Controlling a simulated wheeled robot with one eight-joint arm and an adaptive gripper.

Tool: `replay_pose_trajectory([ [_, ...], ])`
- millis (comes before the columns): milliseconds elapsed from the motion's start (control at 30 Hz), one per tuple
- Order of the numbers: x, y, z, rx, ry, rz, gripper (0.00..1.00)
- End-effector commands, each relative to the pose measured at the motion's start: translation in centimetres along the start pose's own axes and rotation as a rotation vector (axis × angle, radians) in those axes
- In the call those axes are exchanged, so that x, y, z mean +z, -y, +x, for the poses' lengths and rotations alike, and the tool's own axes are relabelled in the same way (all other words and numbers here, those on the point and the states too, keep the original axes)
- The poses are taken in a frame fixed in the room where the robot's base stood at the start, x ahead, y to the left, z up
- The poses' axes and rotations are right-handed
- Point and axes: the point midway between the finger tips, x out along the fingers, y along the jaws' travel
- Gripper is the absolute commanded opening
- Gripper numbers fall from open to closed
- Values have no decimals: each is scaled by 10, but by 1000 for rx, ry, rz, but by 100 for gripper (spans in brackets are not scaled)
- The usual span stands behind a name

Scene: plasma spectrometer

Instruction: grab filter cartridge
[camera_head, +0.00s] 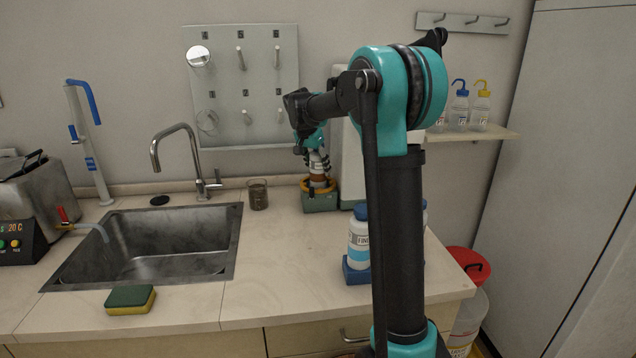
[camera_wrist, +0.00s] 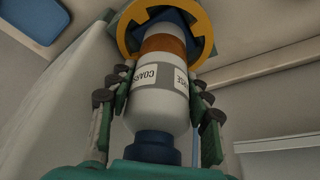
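The filter cartridge (camera_wrist: 160,105) is white with a grey label band reading "COARSE", an orange-brown band and a dark blue end. In the wrist view its far end sits inside a yellow notched ring. In the head view this is the yellow-rimmed grey-green holder (camera_head: 320,203) on the counter, and the cartridge's orange-brown part shows just above it. My gripper (camera_wrist: 158,88) points down over the holder, with a finger pad against each side of the cartridge. It also shows in the head view (camera_head: 318,170). The cartridge's lower end is hidden in the ring.
A beaker (camera_head: 258,194) stands left of the holder, beside the sink (camera_head: 160,262). A white bottle (camera_head: 358,240) in a blue stand is near the front, partly behind my arm. A sponge (camera_head: 130,299) lies by the front edge. The counter between sink and bottle is clear.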

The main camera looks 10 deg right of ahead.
Motion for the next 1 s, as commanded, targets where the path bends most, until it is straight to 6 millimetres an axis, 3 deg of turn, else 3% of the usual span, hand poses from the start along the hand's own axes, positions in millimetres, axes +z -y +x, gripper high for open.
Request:
replay_pose_trajectory([
  [33,0,0,0,0,0,0,33],
  [300,0,0,0,0,0,0,0],
  [733,-2,0,-4,0,0,0,0],
  [1000,-12,0,-29,0,0,0,0],
])
